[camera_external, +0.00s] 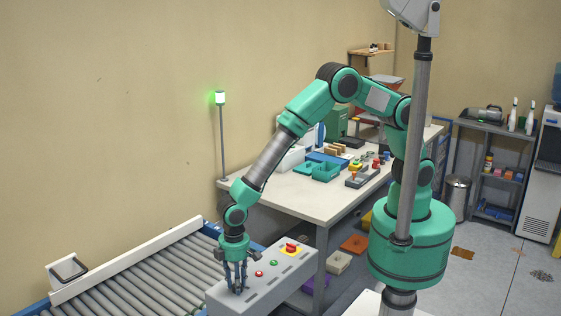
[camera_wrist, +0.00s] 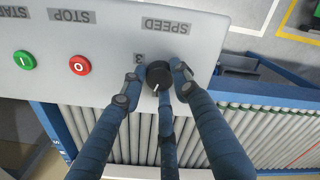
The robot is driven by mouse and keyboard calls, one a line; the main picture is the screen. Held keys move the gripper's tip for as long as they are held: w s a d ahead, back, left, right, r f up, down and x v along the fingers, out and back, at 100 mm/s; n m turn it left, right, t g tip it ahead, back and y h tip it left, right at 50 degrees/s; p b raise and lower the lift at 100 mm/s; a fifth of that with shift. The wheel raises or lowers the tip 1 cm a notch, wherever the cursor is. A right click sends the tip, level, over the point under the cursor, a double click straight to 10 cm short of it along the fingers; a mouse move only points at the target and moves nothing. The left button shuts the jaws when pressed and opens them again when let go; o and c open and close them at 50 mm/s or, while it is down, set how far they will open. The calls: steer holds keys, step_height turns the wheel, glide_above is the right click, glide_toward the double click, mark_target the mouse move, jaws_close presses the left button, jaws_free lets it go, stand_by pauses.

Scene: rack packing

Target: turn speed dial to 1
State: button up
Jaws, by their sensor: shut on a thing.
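The black speed dial (camera_wrist: 159,76) shows in the wrist view on a grey control panel (camera_wrist: 100,50), below the upside-down label SPEED. A white pointer mark shows on the dial's lower edge, and a "3" is printed at its left. My gripper (camera_wrist: 159,80) is shut on the dial, with a finger at its left, one at its right and one below. The fingers hide the rest of the scale. In the external view my gripper (camera_external: 237,288) reaches down onto the front left end of the control box (camera_external: 275,290); the dial is hidden there by the fingers.
A green start button (camera_wrist: 23,60) and a red stop button (camera_wrist: 79,65) sit left of the dial in the wrist view. A red emergency button (camera_external: 291,248) stands on the box's far end. A roller conveyor (camera_external: 150,280) runs beside the box. A cluttered workbench (camera_external: 300,205) stands behind.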

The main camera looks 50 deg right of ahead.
steer(key=shift+n, duration=1.5)
steer(key=o, duration=1.2)
steer(key=shift+r, duration=6)
